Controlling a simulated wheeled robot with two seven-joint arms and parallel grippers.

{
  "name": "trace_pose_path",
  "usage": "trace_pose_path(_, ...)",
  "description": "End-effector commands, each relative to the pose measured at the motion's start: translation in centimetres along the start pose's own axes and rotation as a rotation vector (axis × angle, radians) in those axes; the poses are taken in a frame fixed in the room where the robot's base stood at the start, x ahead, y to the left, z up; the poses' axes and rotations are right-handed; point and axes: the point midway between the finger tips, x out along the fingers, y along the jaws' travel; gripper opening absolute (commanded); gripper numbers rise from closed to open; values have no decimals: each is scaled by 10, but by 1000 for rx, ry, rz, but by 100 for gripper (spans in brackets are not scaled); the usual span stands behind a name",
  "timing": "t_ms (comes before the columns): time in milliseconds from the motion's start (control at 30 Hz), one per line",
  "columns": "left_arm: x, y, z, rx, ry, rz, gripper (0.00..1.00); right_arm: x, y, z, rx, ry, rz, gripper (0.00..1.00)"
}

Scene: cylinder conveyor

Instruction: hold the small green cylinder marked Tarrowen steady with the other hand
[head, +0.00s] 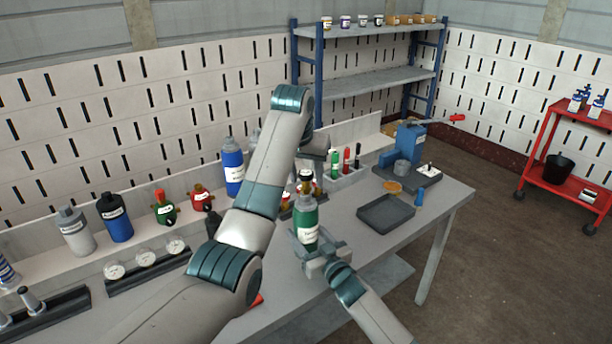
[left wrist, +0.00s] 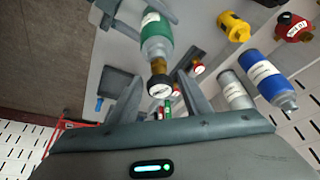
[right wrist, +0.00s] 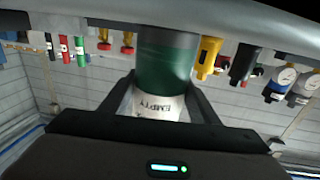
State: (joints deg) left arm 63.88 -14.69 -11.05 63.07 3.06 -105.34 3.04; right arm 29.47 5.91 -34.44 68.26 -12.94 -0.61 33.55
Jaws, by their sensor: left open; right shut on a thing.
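The small green cylinder (head: 306,226) stands upright at the near side of the bench, with a white label too small to read surely. My right gripper (head: 316,252) is shut on its lower body. The right wrist view shows the green body (right wrist: 167,62) between the fingers, with a white label reading EMPTY. My left forearm partly blocks the head view.
A grey tray (head: 385,214) lies to the right on the bench. Blue (head: 233,166) and grey (head: 74,230) bottles, a yellow fitting (left wrist: 234,27) and a red one (left wrist: 294,28) stand along the back.

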Motion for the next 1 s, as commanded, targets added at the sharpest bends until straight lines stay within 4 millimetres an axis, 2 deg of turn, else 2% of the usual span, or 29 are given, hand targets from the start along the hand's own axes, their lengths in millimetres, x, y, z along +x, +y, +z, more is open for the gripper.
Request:
trace_pose_path(400,0,-1,0,390,0,161,44,0,0,0,0,0,0,29)
trace_pose_path(867,0,-1,0,441,1,183,44,0,0,0,0,0,0,29)
trace_pose_path(1000,0,-2,0,523,0,215,44,0,0,0,0,0,0,29)
